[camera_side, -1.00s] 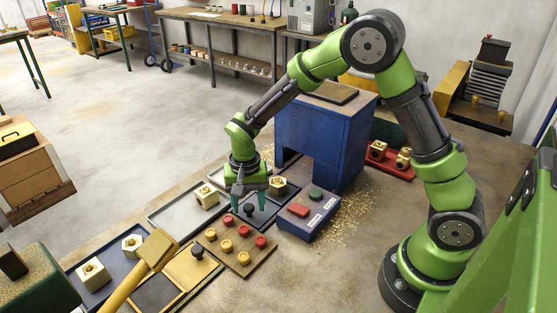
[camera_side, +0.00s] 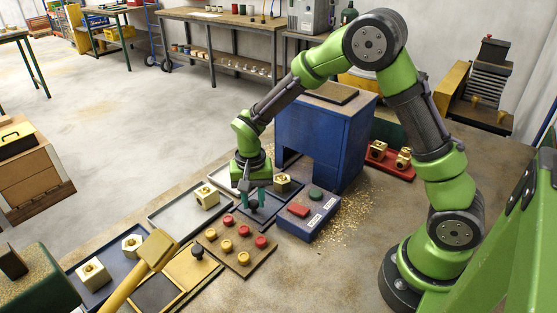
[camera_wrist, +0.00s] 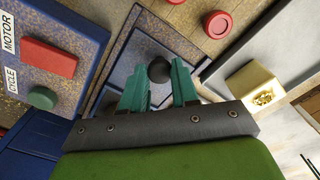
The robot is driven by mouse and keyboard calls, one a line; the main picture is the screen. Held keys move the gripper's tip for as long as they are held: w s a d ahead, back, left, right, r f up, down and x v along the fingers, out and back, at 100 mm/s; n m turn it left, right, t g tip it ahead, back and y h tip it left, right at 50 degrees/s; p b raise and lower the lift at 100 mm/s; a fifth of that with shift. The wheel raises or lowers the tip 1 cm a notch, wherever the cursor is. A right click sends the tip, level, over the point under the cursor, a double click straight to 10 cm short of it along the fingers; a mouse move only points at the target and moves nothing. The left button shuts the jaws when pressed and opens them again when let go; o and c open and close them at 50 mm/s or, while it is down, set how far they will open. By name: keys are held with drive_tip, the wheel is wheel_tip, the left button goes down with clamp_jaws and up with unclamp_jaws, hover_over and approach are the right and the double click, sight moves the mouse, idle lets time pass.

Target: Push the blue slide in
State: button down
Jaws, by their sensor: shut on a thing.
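The blue slide (camera_side: 270,211) lies on the floor plate in front of the blue machine cabinet, with a brass block (camera_side: 282,183) at its far end. Its round black knob (camera_wrist: 159,70) stands up between my teal fingertips in the wrist view. My gripper (camera_side: 255,203) points down over the slide's near end and is shut on the knob; it also shows in the wrist view (camera_wrist: 159,76). The fingers partly hide the knob in the side view. The far part of the slide is hidden behind my gripper in the wrist view.
A blue control box (camera_side: 309,216) with a red and a green button stands close on the right. A board with red and yellow knobs (camera_side: 236,245) lies in front. A pale tray (camera_side: 180,213) with a brass block is on the left. The blue cabinet (camera_side: 318,136) stands behind.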

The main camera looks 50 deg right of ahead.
sight(284, 176)
drive_tip(key=d, duration=1.3)
drive_tip(key=c, duration=0.9)
unclamp_jaws()
drive_tip(key=shift+o, duration=0.2)
drive_tip(key=shift+a, duration=0.1)
drive_tip(key=shift+r, duration=0.1)
drive_tip(key=shift+r, duration=0.25)
wheel_tip(284, 176, up, 16)
drive_tip(key=shift+r, duration=0.1)
